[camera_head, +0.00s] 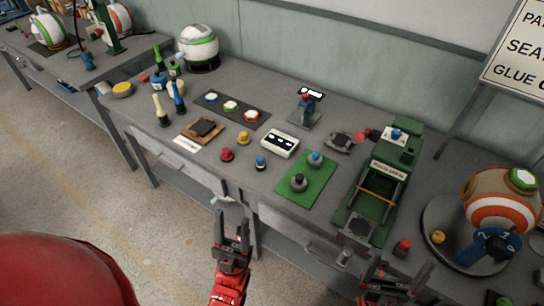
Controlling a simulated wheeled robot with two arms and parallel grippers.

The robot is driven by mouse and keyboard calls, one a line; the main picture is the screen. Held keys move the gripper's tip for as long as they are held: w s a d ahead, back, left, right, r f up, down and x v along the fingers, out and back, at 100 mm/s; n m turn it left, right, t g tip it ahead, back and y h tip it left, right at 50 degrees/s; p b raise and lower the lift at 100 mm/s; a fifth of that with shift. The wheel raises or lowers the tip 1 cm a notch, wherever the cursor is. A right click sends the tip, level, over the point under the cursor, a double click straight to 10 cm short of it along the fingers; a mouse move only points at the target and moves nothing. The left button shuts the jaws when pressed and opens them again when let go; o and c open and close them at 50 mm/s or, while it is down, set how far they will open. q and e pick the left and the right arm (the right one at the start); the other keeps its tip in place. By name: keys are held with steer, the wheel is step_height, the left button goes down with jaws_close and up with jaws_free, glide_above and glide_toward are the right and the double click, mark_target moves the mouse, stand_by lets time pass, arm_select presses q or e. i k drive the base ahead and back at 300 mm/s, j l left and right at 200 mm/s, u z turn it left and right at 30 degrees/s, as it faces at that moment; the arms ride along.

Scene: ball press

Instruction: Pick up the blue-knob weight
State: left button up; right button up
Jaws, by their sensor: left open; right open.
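A green mat (307,194) lies on the workbench right of centre. On it stands a short weight with a blue knob (315,159), near the mat's back edge. A grey weight with a dark knob (298,183) stands in front of it on the same mat. My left gripper (232,217) is open and empty, in front of the bench's front edge, left of and nearer than the mat. My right gripper (400,266) is open at the bottom, partly cut off by the frame, in front of the green press and well apart from the blue-knob weight.
A green press (378,190) stands just right of the mat. Left of the mat are a white box (280,144) and small red (227,154), yellow (243,138) and blue (261,162) pieces. A round ball stand (440,218) is far right.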

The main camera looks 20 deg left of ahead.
mark_target(314, 161)
steer(key=i+j, duration=0.15)
steer(key=j, duration=0.2)
steer(key=i+j, duration=0.1)
steer(key=j, duration=0.2)
steer(key=i+j, duration=0.15)
steer(key=j, duration=0.2)
steer(key=i+j+z, duration=0.1)
steer(key=j, duration=0.2)
